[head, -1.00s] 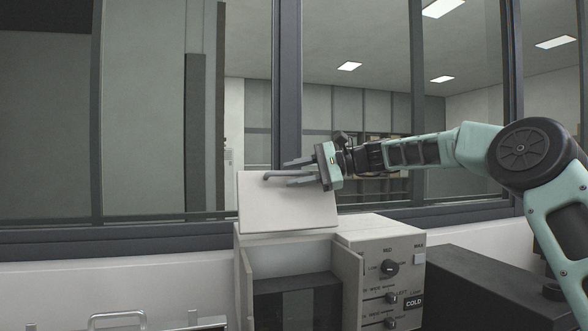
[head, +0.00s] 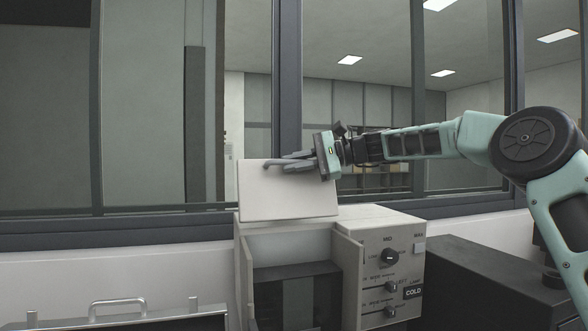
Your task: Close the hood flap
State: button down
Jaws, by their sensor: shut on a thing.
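The hood flap (head: 288,192) is a pale flat panel standing raised at the back of the press (head: 378,275). The front of the press below it is open, and a dark inside shows. A grey handle (head: 268,164) sits near the flap's top edge. My gripper (head: 280,163) reaches in from the right, and its fingers are closed together around the handle. The fingers partly hide the handle, so the exact contact is hard to see.
A control panel with knobs and a COLD label (head: 413,292) is on the press's right front. A dark box (head: 490,285) stands to the right. A metal case with a handle (head: 117,305) is at lower left. Framed windows are behind.

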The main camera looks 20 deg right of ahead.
jog(key=s+f+n+t+y+b, duration=0.1)
jog(key=s+f+n+y+b, duration=0.3)
jog(key=b, duration=3.7)
jog(key=s+f+n, duration=0.6)
jog(key=s+n, duration=0.1)
jog(key=s, duration=0.1)
jog(key=shift+s+f+n, duration=0.3)
jog(key=shift+s+f, duration=0.05)
jog(key=c, duration=1.5)
grip_release()
jog(key=shift+o, duration=0.2)
